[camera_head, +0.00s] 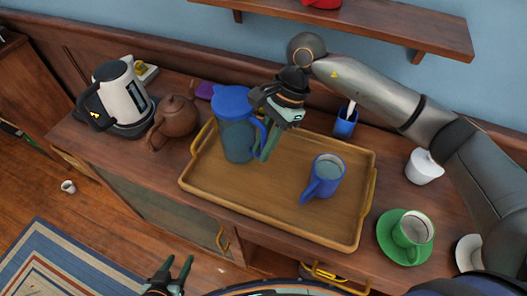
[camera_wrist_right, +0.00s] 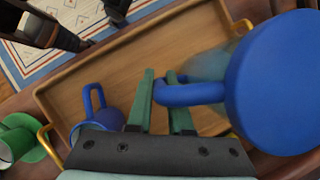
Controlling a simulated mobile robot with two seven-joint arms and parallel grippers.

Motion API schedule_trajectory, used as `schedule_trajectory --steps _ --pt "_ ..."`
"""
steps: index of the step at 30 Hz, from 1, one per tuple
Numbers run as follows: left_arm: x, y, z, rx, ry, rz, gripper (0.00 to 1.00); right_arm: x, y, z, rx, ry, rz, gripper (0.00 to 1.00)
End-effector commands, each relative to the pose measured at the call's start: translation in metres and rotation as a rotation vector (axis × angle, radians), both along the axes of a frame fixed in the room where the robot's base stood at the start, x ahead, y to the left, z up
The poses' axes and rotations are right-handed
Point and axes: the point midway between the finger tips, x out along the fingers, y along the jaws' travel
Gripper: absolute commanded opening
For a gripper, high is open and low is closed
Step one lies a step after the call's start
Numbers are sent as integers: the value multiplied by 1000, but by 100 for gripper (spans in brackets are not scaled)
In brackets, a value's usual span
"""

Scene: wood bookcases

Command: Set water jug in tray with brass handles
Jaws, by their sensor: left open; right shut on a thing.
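The water jug (camera_head: 238,140), see-through blue-grey with a blue lid and blue handle, is upright over the left part of the wooden tray with brass handles (camera_head: 310,222). I cannot tell whether its base touches the tray floor. My right gripper (camera_head: 269,150) is shut on the jug's handle. In the right wrist view, the green fingers (camera_wrist_right: 163,88) close around the handle, and the jug's lid (camera_wrist_right: 285,80) fills the right side. My left gripper (camera_head: 172,268) is open and empty at the bottom of the head view, in front of the cabinet.
A blue mug (camera_head: 325,178) stands in the tray's right part. A brown teapot (camera_head: 174,122) and a white kettle (camera_head: 122,98) stand left of the tray. A green cup (camera_head: 412,232) on a saucer is to the right. A blue holder (camera_head: 346,121) stands behind the tray, below a wall shelf (camera_head: 370,22).

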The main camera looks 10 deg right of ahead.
Motion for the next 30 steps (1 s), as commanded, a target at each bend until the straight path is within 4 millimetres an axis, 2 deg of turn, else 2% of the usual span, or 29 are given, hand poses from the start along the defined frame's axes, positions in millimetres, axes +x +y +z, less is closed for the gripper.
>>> schedule_trajectory --steps 8,20,21,28,30 --pt "0 0 11 1 1 -1 50 2 1 -30 2 0 1 0" --pt "0 0 4 1 1 -1 50 3 1 -37 2 -3 2 0" --pt "0 0 6 1 1 -1 50 2 0 -37 -1 0 0 23" --pt "0 0 6 1 1 -1 50 2 0 -37 -1 0 0 48" --pt "0 0 6 1 1 -1 50 2 0 -37 -1 0 0 48"
